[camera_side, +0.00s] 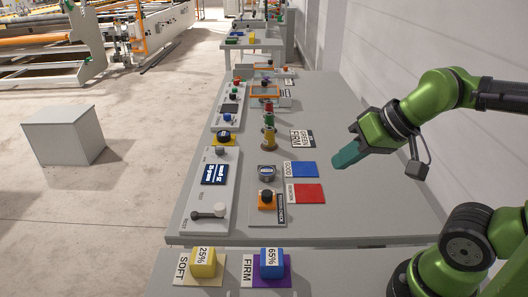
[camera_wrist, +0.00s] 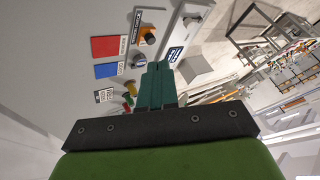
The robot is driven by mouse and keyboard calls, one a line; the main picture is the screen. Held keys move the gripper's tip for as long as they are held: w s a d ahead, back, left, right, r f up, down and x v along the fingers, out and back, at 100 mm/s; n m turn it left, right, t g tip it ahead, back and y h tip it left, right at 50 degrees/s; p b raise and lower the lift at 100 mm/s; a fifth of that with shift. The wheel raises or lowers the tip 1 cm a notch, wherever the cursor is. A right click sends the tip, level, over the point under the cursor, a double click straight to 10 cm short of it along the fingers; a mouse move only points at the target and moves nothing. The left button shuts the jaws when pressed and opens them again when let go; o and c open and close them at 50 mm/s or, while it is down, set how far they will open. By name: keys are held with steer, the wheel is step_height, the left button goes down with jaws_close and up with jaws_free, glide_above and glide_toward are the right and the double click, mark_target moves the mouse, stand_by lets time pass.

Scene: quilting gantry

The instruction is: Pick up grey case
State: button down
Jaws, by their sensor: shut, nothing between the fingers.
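A small round grey case (camera_side: 267,173) with a dark blue-grey top sits on the grey table, left of the blue pad. It also shows in the wrist view (camera_wrist: 138,61), just left of my fingertips in the picture. My gripper (camera_side: 337,162) has teal fingers that are shut with nothing between them. It hangs above the table, to the right of the case and apart from it. In the wrist view the shut fingers (camera_wrist: 158,67) point forward over the scene. A larger grey box (camera_side: 64,136) stands on the floor left of the table.
A blue pad (camera_side: 304,169) and a red pad (camera_side: 308,194) lie right of the case. An orange block with a black knob (camera_side: 267,199) is in front of it. Coloured spools (camera_side: 268,136) stand behind. The table's right side is clear.

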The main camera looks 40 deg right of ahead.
stand_by(0.4)
steer(key=shift+c, duration=1.3)
jaws_free()
